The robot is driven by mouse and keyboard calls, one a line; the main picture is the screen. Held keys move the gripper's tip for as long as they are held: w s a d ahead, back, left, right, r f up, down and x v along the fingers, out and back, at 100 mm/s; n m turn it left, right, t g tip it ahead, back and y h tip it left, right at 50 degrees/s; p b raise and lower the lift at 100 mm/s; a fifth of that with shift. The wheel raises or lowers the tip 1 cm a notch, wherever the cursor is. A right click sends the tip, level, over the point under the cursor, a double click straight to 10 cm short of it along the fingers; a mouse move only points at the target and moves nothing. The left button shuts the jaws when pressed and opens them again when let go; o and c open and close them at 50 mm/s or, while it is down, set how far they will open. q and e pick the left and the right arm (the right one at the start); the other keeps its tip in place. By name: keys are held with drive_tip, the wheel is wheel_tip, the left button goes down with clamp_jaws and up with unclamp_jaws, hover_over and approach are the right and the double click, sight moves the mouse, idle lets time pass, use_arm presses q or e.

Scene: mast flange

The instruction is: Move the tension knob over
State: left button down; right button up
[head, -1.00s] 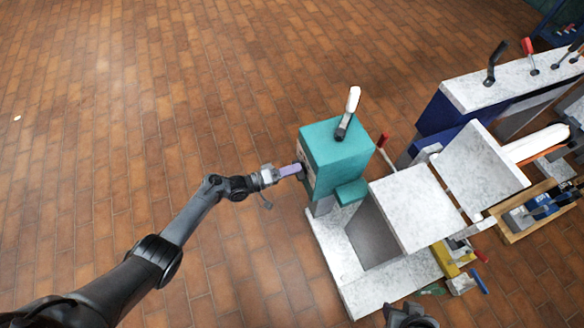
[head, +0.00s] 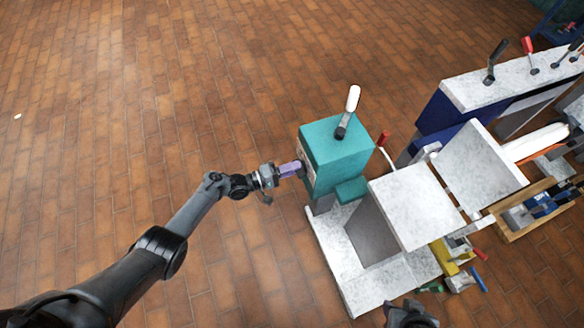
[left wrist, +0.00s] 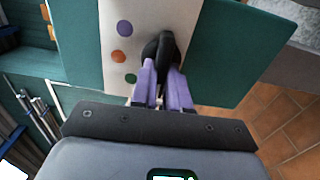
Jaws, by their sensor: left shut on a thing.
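The tension knob (left wrist: 166,44) is a black knob on the pale panel strip (left wrist: 115,14) of the teal machine housing (head: 335,150). My left gripper (left wrist: 161,75), with purple fingers, is shut on the knob from the side, one finger on each side of it. In the head view the left gripper (head: 292,169) reaches the housing's left face, and the knob there is mostly hidden by the fingers. My right gripper (head: 410,316) shows only in part at the bottom edge, and its jaws cannot be made out.
Purple, orange and green dots (left wrist: 119,57) mark the panel beside the knob. A white-handled lever (head: 348,110) stands on top of the housing. Grey-topped machine tables (head: 415,205) fill the right side.

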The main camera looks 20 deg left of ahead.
use_arm(q)
drive_tip(key=c, duration=1.1)
unclamp_jaws()
drive_tip(key=shift+d, duration=0.1)
drive_tip(key=shift+p+v, duration=1.35)
drive_tip(key=shift+v, duration=4.05)
